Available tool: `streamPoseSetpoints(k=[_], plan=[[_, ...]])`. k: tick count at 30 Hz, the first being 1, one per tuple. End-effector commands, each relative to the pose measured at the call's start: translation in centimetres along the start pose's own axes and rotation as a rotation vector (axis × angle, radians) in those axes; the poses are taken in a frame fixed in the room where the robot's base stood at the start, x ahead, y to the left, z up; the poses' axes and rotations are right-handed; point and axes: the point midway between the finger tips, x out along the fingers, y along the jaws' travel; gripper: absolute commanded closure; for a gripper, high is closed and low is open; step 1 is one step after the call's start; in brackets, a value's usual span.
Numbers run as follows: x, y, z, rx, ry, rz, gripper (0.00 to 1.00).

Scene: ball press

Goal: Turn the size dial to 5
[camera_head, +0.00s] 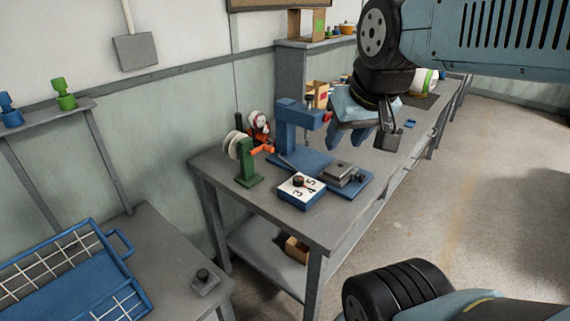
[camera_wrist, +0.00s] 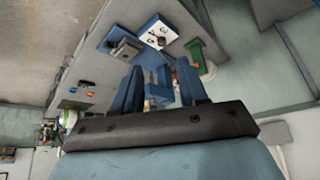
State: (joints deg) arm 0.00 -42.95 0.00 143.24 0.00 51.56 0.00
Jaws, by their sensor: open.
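The size dial (camera_head: 301,190) is a blue box with a white top on the workbench, at the front of the blue ball press (camera_head: 299,125). Its top carries dark numbers, with 3 and 5 legible, and a dark round knob (camera_head: 298,181). Which number the knob points at is too small to tell. In the wrist view the dial (camera_wrist: 156,33) is near the top, beyond my fingers. My gripper (camera_head: 349,138) is open and empty, raised above the bench to the right of the press head, apart from the dial. Its two blue fingers also show in the wrist view (camera_wrist: 161,84).
A green stand with pale discs (camera_head: 245,165) is left of the press. A blue wire basket (camera_head: 75,280) lies on the nearer left table. Open floor lies to the right.

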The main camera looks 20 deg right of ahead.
Motion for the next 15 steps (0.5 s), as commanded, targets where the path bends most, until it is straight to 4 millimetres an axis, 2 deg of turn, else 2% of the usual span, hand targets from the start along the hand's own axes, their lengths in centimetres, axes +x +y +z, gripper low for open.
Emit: streamPoseSetpoints(k=[9, 15], plan=[[-0.02, 0.0, 0.01, 0.0, 0.001, 0.0, 0.57], [0.26, 0.02, -0.65, 0.026, -0.013, -0.011, 0.39]])
